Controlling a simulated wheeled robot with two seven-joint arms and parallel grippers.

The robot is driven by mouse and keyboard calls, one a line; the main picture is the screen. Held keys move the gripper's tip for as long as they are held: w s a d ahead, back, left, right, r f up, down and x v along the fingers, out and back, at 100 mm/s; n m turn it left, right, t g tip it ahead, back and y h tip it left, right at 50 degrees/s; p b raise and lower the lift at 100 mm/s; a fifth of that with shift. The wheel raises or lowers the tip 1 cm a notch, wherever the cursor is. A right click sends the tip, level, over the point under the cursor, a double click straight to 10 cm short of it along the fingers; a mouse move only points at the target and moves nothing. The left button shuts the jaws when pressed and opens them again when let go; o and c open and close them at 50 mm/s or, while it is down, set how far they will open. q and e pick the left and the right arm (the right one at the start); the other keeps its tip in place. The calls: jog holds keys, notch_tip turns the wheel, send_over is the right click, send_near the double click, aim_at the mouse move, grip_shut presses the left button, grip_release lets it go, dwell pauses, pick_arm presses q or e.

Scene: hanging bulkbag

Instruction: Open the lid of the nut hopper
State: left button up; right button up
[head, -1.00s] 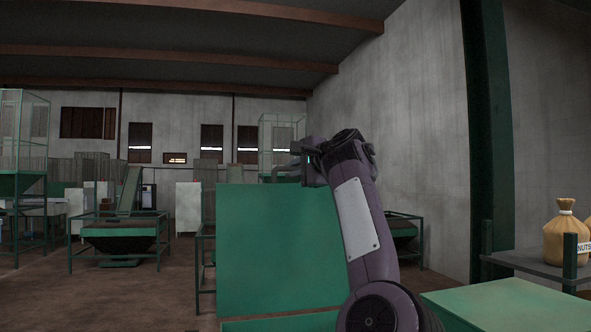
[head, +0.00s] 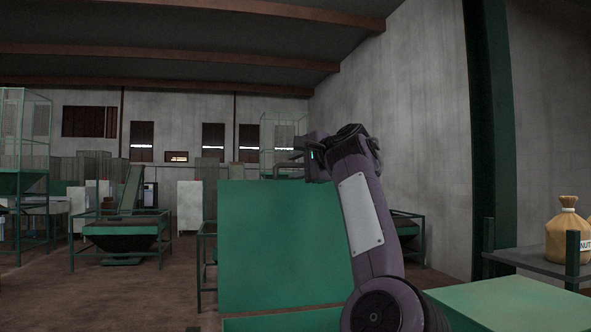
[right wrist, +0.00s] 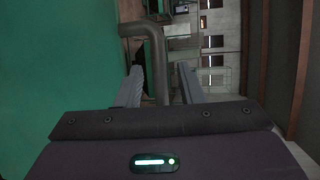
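The green lid (head: 285,245) of the nut hopper stands raised, close to upright, in the middle of the head view. A narrow green strip of the hopper (head: 285,323) shows below it. My right gripper (head: 283,167) is at the lid's top edge, toward its right half. In the right wrist view, the lid's green face (right wrist: 60,60) fills the left side. A bent grey handle (right wrist: 157,60) runs between the two fingers of my right gripper (right wrist: 160,75). The fingers are apart, with gaps beside the handle. My left gripper is out of view.
A green surface (head: 510,305) lies at the lower right, beside a shelf (head: 535,262) with a tan nut sack (head: 567,232). A green pillar (head: 490,130) stands behind. Another green hopper (head: 120,235) stands at the left, with open floor before it.

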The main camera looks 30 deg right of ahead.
jog(key=b+v, duration=0.4)
jog(key=v, duration=0.3)
jog(key=shift+f, duration=0.1)
dwell(0.4)
